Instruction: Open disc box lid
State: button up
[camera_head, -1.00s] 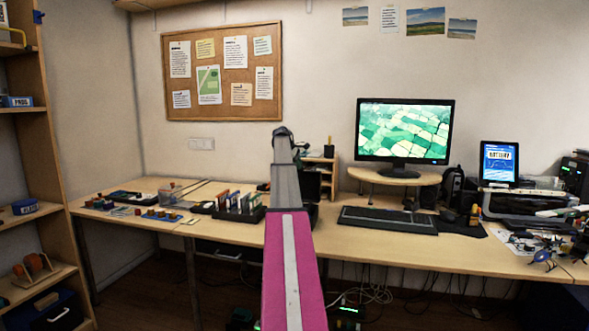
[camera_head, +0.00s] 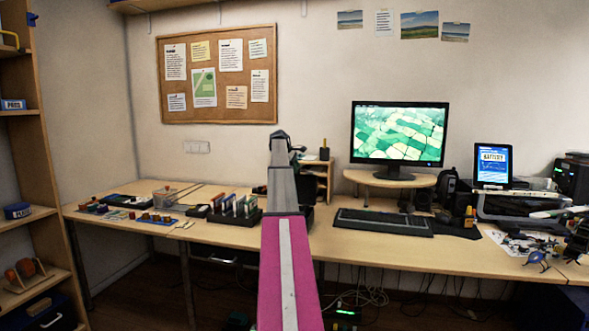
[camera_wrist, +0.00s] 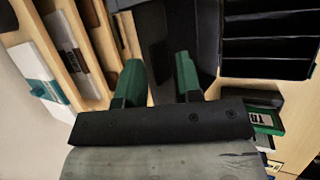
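My gripper (camera_wrist: 160,80) shows in the wrist view as two green fingers standing apart, with a gap between them. It is open, and I see nothing clamped in it. A dark, smooth object (camera_wrist: 168,40) lies beyond the fingertips; I cannot tell whether it is the disc box or whether the fingers touch it. No disc box or lid can be clearly identified in either view. In the head view my arm reaches up over the desk, and my gripper is hidden behind it.
A black slotted rack (camera_wrist: 268,48) is at the right in the wrist view. A wooden organizer (camera_wrist: 88,60) with upright boxes is at left. In the head view, the desk carries a monitor (camera_head: 398,134), a keyboard (camera_head: 383,222) and a clear box (camera_head: 164,198). A shelf (camera_head: 44,150) stands left.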

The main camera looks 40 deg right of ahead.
jog(key=shift+a+r, duration=0.1)
jog(key=s+v, duration=0.1)
jog(key=v, duration=0.9)
jog(key=shift+w+r, duration=0.3)
jog(key=shift+w, duration=0.2)
jog(key=shift+a, duration=0.15)
